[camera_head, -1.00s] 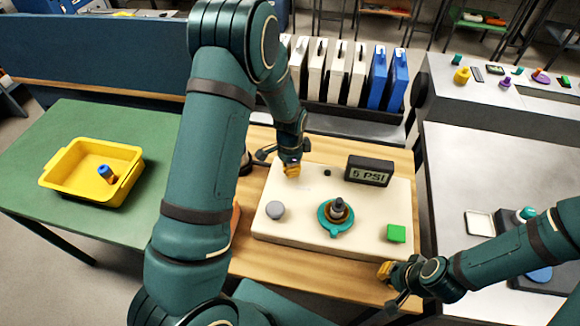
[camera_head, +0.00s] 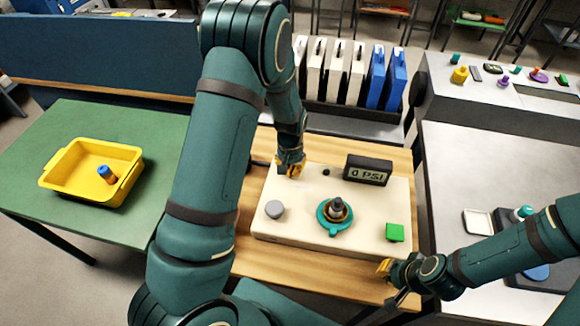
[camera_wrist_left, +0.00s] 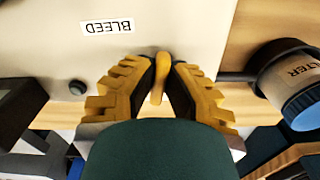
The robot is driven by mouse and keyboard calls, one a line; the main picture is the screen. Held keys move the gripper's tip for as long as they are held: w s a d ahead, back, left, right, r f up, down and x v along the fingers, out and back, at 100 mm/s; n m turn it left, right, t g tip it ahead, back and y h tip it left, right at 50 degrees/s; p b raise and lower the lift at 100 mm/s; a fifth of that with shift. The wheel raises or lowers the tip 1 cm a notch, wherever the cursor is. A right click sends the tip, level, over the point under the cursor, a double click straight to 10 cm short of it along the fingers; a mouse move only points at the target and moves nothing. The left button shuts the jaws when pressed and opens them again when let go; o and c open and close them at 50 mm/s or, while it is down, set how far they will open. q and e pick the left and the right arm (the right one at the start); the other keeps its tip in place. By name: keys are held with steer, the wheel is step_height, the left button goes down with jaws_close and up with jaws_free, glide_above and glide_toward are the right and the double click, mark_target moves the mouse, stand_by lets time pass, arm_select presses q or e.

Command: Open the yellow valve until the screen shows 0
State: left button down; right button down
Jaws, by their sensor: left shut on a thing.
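The yellow valve lever (camera_wrist_left: 158,80) shows in the left wrist view, between the two yellow-padded fingers of my left gripper (camera_wrist_left: 160,75). My left gripper (camera_head: 290,170) is shut on it at the back left of the cream panel box (camera_head: 300,240). In the head view the fingers largely hide the lever. The screen (camera_head: 368,171) at the back right of the box reads 0 PSI. My right gripper (camera_head: 386,280) hangs near the front right corner of the box, apart from the valve; its opening is unclear.
The box also bears a grey knob (camera_head: 275,209), a teal ring with a dark knob (camera_head: 336,211) and a green block (camera_head: 395,232). A BLEED label (camera_wrist_left: 107,27) lies near the lever. A filter canister (camera_wrist_left: 290,75) stands beside the box.

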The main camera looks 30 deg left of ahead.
mark_target(290, 168)
arm_select(q)
steer(key=shift+s+d+n, duration=0.1)
steer(key=shift+n, duration=0.5)
steer(key=c, duration=1)
jaws_free()
steer(key=shift+r, duration=0.1)
step_height(290, 168, up, 12)
